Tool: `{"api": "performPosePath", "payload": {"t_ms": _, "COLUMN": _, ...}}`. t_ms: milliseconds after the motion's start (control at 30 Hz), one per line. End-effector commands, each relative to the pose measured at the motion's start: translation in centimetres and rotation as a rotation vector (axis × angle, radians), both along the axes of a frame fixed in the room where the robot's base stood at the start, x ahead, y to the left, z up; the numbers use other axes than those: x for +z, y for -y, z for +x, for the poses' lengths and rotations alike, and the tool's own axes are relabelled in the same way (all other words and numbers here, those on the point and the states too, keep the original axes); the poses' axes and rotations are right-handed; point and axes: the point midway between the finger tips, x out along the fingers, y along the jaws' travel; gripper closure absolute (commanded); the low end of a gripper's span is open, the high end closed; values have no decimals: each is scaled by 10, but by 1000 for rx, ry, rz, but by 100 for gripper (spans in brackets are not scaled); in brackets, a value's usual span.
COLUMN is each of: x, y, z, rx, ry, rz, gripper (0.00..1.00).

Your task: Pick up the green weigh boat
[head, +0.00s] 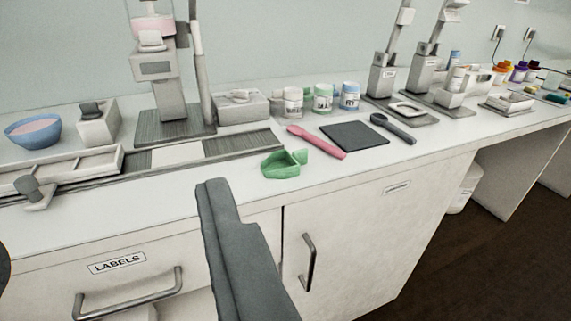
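The green weigh boat (281,166) sits upright on the white bench top near its front edge, in the middle of the head view. It is a small open tray with a raised spout-like end at its right. My gripper (222,195) shows as a dark grey finger rising from the bottom of the view, in front of the drawer fronts. Its tip appears left of and below the weigh boat in the picture, apart from it. I cannot make out a second finger clearly, and no held object shows.
A pink scoop (316,142) lies just right of the weigh boat, with a dark square mat (354,135) and a dark scoop (392,128) beyond. Several jars (323,98) stand behind. A grey machine (172,95) stands behind left. Drawer handles (308,262) project from the bench front.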

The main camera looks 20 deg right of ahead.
Motion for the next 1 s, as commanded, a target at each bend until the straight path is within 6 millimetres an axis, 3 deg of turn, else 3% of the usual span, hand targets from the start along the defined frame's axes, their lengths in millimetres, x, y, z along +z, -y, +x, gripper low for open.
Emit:
{"api": "performPosePath", "payload": {"t_ms": 167, "x": 4, "y": 8, "z": 19, "rx": -23, "ry": -67, "rz": -15, "gripper": 44}}
{"api": "performPosePath", "payload": {"t_ms": 467, "x": 11, "y": 45, "z": 84, "rx": -82, "ry": -329, "rz": -64, "gripper": 44}}
{"api": "performPosePath", "payload": {"t_ms": 1000, "x": 2, "y": 135, "z": 184, "rx": -79, "ry": -802, "rz": -78, "gripper": 44}}
